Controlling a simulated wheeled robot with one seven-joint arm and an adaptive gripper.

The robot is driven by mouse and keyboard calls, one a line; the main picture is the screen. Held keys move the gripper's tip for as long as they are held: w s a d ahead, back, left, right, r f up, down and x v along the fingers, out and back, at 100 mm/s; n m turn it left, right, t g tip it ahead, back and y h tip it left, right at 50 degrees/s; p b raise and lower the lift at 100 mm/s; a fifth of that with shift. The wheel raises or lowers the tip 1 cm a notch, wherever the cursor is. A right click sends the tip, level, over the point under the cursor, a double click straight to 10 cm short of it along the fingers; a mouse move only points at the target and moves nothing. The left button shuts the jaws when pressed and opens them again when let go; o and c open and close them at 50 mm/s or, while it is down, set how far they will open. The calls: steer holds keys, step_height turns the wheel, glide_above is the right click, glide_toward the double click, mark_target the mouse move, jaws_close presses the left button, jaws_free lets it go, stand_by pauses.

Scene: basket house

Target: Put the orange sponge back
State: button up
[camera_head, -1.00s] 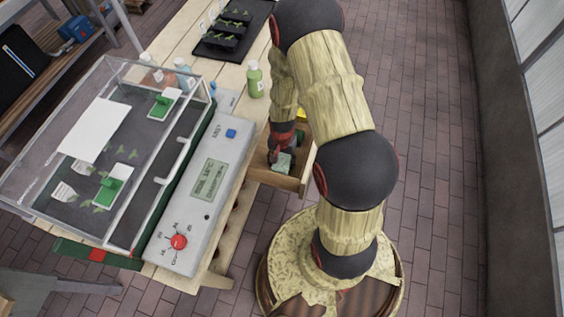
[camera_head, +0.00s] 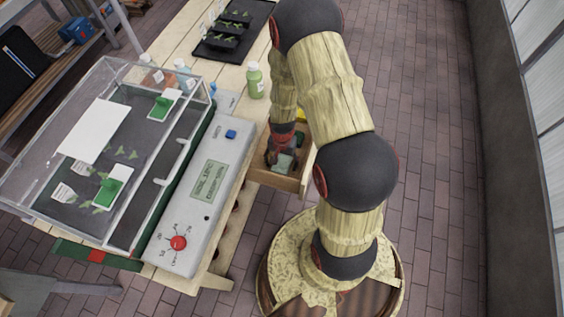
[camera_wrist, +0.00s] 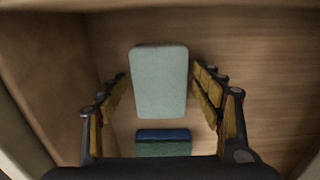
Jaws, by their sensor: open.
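I see no orange sponge in these views. My gripper (camera_head: 282,154) reaches down into an open wooden drawer (camera_head: 266,178) at the bench's right side. In the wrist view my gripper (camera_wrist: 160,76) is open. Its two fingers stand left and right of a pale blue-green block (camera_wrist: 160,95), with a gap on each side. The block lies in the drawer and also shows in the head view (camera_head: 285,163). A smaller block with a blue and a green band (camera_wrist: 163,143) lies below it, partly hidden by my gripper's body.
The drawer walls (camera_wrist: 50,60) stand close around my gripper. A clear-lidded box (camera_head: 190,150) and a control panel with a red knob (camera_head: 178,242) fill the near bench. A green bottle (camera_head: 255,82) stands by the drawer. The floor to the right is clear.

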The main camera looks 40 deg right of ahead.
step_height(320, 180, up, 12)
steer(key=p, duration=0.4)
step_height(320, 180, up, 14)
steer(key=n+t, duration=0.2)
steer(key=n, duration=0.1)
glide_above(282, 163)
steer(key=w+a, duration=0.2)
steer(key=a, duration=0.1)
step_height(282, 163, up, 9)
steer(key=s+a+n, duration=0.2)
steer(key=a, duration=0.1)
steer(key=s+a+r+n+t, duration=0.1)
steer(key=s+a+r+n, duration=0.1)
steer(key=s+r, duration=0.4)
steer(key=s+a+r+n+t, duration=0.2)
steer(key=s+r, duration=0.4)
steer(key=r, duration=0.3)
steer(key=shift+a+r+n+t, duration=0.3)
steer(key=shift+a+n, duration=0.4)
steer(key=shift+a, duration=0.2)
